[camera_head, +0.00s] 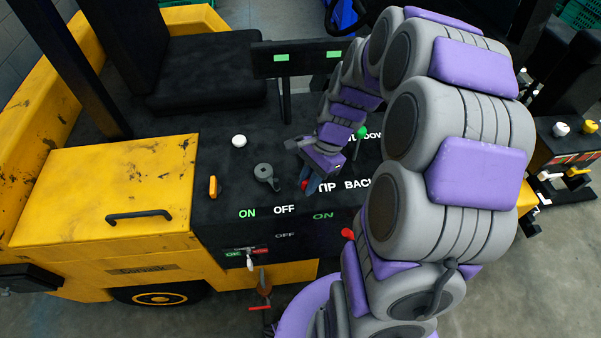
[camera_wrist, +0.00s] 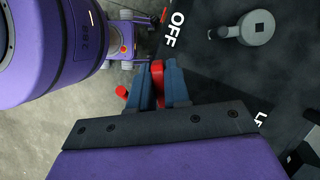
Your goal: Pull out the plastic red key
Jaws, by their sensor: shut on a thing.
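My gripper (camera_head: 311,186) reaches down over the black control panel (camera_head: 225,215) of a yellow vehicle. In the wrist view its two blue fingers (camera_wrist: 160,82) are closed on the red key (camera_wrist: 158,74), whose end shows between the fingertips.
A grey round knob with an arm (camera_head: 264,173) lies left of my gripper. A green-tipped lever (camera_head: 361,133) stands behind it. A red-tipped lever (camera_head: 347,233) is nearer the front and shows left of the fingers in the wrist view (camera_wrist: 121,91). A yellow box (camera_head: 100,185) is at left.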

